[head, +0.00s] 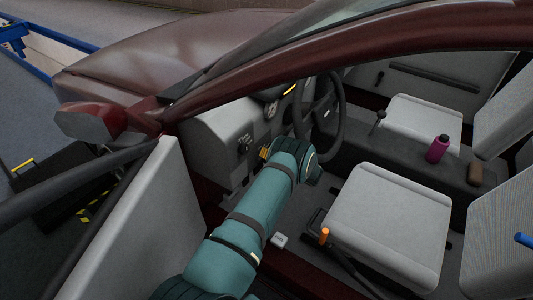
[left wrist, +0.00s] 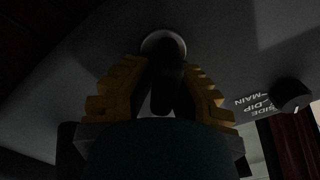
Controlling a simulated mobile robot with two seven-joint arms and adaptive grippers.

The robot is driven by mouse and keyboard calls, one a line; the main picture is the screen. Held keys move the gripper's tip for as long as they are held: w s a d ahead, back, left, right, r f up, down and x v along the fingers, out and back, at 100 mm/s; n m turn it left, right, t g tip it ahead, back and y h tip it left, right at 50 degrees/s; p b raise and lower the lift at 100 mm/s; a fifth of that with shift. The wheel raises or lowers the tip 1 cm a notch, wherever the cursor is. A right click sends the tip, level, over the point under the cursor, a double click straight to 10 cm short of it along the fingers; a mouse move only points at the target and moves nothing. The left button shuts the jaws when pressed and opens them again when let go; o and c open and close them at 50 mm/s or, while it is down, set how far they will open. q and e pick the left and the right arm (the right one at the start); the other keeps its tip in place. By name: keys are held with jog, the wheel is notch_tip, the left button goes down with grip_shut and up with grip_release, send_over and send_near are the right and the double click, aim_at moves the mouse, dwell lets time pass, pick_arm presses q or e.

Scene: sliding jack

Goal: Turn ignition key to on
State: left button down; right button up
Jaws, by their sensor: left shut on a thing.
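My left gripper (head: 265,153) reaches through the open car door to the grey dashboard, its yellow fingers beside the lower dash. In the left wrist view the fingers of my left gripper (left wrist: 164,76) stand on both sides of a dark ignition key (left wrist: 166,92) and are shut on it. The key lies in front of a round, light-rimmed ignition lock (left wrist: 163,44) in the panel. In the head view the key and lock are hidden by my gripper. My right gripper is not in view.
A dark light-switch knob (left wrist: 290,94) with white lettering is beside the lock. The steering wheel (head: 341,118) is close to my left wrist. The open door (head: 143,225) flanks my arm at left; the seat (head: 390,225) is at right. An orange-topped lever (head: 324,236) stands beside the seat.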

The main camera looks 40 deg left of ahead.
pick_arm(q)
jog(key=c, duration=1)
grip_release()
jog(key=shift+s, duration=0.1)
jog(key=shift+o, duration=0.2)
jog(key=shift+n, duration=0.3)
